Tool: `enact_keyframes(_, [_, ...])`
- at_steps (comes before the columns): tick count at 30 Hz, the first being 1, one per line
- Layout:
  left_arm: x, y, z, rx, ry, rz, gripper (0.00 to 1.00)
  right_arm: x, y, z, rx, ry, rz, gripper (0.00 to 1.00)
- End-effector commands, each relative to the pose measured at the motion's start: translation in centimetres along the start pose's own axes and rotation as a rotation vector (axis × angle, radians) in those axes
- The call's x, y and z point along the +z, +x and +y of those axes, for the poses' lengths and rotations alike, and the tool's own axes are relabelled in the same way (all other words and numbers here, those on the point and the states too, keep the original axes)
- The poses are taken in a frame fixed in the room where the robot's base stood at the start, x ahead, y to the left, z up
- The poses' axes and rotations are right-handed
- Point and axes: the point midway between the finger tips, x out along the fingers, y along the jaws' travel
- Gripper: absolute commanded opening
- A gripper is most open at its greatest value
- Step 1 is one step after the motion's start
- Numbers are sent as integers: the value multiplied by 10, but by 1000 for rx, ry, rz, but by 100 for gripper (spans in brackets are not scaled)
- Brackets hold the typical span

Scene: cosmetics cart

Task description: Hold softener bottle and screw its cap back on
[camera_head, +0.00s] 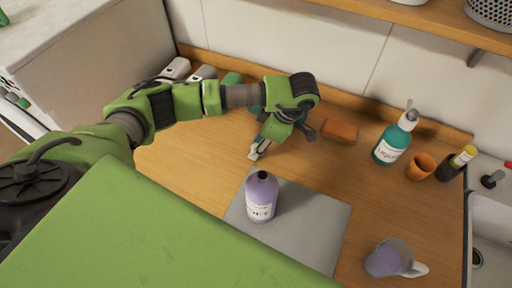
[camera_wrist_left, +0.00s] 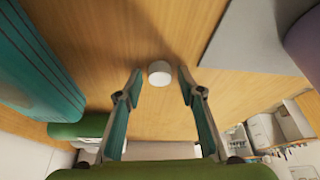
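The purple softener bottle (camera_head: 261,203) stands upright on a grey mat (camera_head: 312,228), with no cap on its neck. Part of it also shows at the right edge of the left wrist view (camera_wrist_left: 306,42). A small white cap (camera_wrist_left: 159,73) sits on the wooden counter. My left gripper (camera_wrist_left: 160,78) is open, with its fingers on either side of the cap and a gap to each. In the head view my left gripper (camera_head: 257,150) points down to the counter behind the bottle. My right gripper is not in view.
A teal pump bottle (camera_head: 392,142), an orange cup (camera_head: 420,167) and a dark bottle (camera_head: 452,166) stand at the right. A reddish-brown block (camera_head: 339,131) lies behind. A measuring cup (camera_head: 388,259) stands front right. A teal object (camera_wrist_left: 38,65) is close beside the left gripper.

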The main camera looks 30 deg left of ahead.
Motion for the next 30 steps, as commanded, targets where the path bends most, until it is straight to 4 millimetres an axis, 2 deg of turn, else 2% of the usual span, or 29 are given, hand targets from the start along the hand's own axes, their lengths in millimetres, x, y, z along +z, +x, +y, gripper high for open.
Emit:
enact_keyframes(1, [0,0,0,0,0,0,20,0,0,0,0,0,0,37])
enact_keyframes(2, [0,0,0,0,0,0,13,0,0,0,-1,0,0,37])
enact_keyframes(14, [-1,-3,1,1,-1,0,13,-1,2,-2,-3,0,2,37])
enact_keyframes(19, [-10,-23,2,6,-1,-1,13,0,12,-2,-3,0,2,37])
enact_keyframes(24, [-24,-59,2,7,-2,0,13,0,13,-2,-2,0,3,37])
enact_keyframes(30, [-34,-83,1,4,-1,0,13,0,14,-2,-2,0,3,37])
